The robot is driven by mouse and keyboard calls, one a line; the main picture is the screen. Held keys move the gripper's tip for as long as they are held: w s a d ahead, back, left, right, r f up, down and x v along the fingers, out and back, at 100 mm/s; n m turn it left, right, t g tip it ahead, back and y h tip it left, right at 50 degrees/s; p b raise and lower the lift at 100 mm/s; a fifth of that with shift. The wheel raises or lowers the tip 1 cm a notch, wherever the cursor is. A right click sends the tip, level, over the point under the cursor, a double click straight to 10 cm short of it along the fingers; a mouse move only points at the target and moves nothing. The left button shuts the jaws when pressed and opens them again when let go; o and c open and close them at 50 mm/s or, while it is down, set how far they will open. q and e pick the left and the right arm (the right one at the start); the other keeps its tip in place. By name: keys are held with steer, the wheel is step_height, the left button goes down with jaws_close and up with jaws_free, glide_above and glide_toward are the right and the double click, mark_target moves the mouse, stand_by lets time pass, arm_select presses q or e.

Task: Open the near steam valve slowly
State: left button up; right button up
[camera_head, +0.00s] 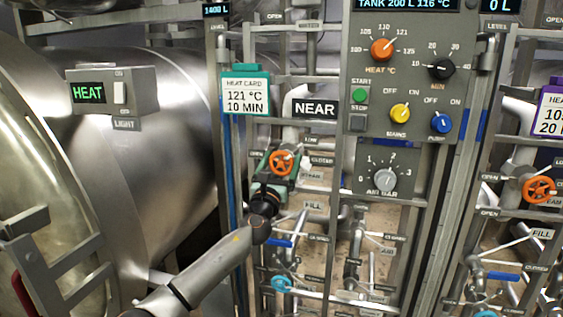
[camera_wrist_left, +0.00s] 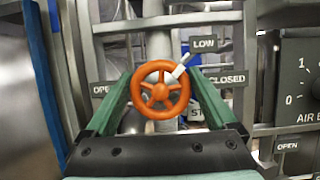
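The near steam valve has an orange five-spoked handwheel (camera_head: 282,162) below the NEAR sign (camera_head: 315,108). It also fills the middle of the left wrist view (camera_wrist_left: 160,90). Its white pointer (camera_wrist_left: 181,70) is tilted up and right, toward the LOW label (camera_wrist_left: 203,44). The OPEN label is on the left, partly hidden by a finger, and the CLOSED label (camera_wrist_left: 226,79) is on the right. My left gripper (camera_head: 278,168) has its green fingers on both sides of the wheel, against its rim in the wrist view (camera_wrist_left: 160,98). My right gripper is not in view.
A control panel (camera_head: 371,146) with knobs stands right of the valve. A green-topped heat card (camera_head: 246,95) hangs up left. Fill and drain handles and pipes crowd below. Another orange wheel (camera_head: 538,189) is at far right. The steel vessel (camera_head: 165,160) is at left.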

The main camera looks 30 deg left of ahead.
arm_select(q)
steer(key=c, duration=0.9)
